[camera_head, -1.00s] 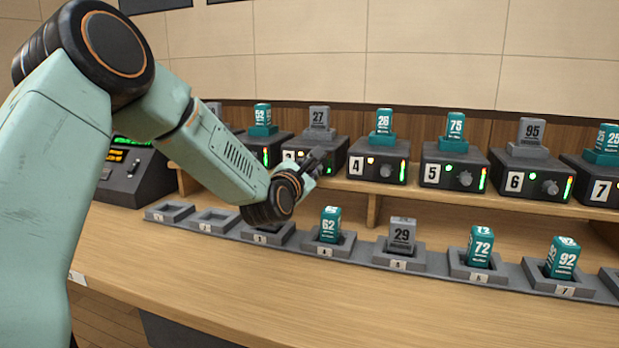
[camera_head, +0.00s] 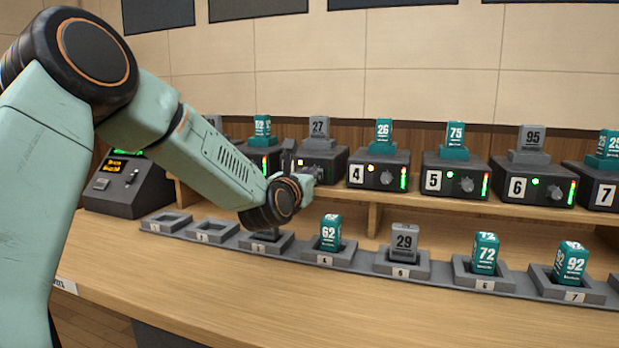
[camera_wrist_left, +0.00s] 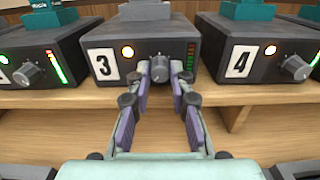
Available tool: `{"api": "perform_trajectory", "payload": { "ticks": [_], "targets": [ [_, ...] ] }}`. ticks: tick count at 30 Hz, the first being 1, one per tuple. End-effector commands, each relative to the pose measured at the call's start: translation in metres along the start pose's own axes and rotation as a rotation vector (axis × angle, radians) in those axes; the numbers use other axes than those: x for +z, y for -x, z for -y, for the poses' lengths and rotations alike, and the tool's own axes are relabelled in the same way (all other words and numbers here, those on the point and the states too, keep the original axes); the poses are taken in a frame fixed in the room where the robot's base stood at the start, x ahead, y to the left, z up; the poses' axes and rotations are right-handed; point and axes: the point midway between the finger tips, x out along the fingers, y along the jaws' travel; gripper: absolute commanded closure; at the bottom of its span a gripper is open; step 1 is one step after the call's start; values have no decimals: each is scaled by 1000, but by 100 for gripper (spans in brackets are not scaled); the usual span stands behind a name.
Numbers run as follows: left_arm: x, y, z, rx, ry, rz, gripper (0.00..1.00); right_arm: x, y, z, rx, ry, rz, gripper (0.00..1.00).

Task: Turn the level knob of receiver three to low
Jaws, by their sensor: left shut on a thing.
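Receiver three (camera_head: 333,164) is a dark box on the shelf with a grey block marked 27 (camera_head: 319,128) on top. In the left wrist view its white 3 label (camera_wrist_left: 103,64), a lit orange lamp and a mostly dim level meter (camera_wrist_left: 190,62) show on the front. Its grey level knob (camera_wrist_left: 160,68) sits between the fingertips of my left gripper (camera_wrist_left: 161,80), which is shut on it. In the head view my left gripper (camera_head: 302,168) covers the knob and the label. My right gripper is not in view.
Receiver four (camera_head: 377,170) stands close on the right, with receivers five and six beyond. Below the shelf, a row of numbered grey cradles (camera_head: 320,259) holds several teal and grey blocks. A dark console (camera_head: 125,187) stands at the left. The front of the desk is clear.

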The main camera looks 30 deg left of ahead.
Motion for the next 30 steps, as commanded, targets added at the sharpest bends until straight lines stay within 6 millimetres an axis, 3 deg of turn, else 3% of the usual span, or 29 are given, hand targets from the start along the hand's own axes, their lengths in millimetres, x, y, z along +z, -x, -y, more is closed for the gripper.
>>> {"api": "perform_trajectory", "payload": {
  "ticks": [16, 17, 19, 30],
  "targets": [
    [-2, 1, 1, -2, 23, -5, 100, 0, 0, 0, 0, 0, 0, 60],
    [-2, 1, 1, -2, 23, -5, 77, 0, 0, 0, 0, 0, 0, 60],
    [-2, 0, 1, -1, 22, -4, 71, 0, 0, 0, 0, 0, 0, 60],
    [0, 3, 0, 0, 23, -1, 69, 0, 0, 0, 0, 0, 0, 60]
  ]
}}
